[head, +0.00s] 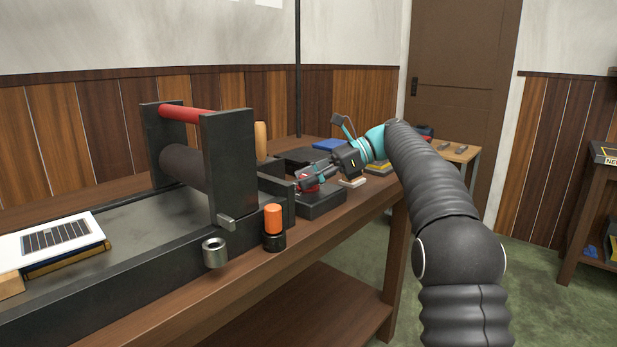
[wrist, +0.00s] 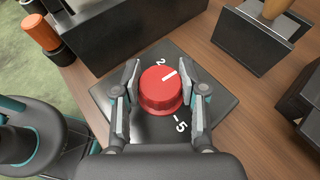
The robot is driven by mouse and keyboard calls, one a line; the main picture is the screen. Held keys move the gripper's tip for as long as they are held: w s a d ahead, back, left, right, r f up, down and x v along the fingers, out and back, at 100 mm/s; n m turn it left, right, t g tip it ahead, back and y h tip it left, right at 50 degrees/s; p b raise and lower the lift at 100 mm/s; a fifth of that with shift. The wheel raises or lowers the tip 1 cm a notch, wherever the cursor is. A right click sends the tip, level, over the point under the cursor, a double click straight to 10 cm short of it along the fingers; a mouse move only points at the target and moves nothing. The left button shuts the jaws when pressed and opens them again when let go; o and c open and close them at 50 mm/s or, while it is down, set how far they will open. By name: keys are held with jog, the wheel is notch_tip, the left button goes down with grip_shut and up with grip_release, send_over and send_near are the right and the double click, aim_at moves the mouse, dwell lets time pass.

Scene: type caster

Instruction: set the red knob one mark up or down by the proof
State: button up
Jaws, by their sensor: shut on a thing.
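The red knob (wrist: 162,90) sits on a black panel (wrist: 228,98) in the wrist view. A "-5" is printed below the knob. My gripper (wrist: 163,84) has one finger on each side of the knob and is shut on it. In the head view my gripper (head: 312,180) is at the black box on the bench, and only a little red of the knob shows between the fingers. The proof (head: 56,240), a white sheet with a dark striped block, lies at the left.
A press with a red-handled bar (head: 186,113) and dark roller stands left of the knob. An orange-capped bottle (head: 273,222) and a metal cup (head: 215,252) are near the front edge. A wooden-handled tool (wrist: 272,10) stands behind the panel.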

jog(key=shift+n+g, duration=0.5)
jog(key=shift+g, duration=0.1)
jog(key=o, duration=1.2)
jog(key=shift+c, duration=0.2)
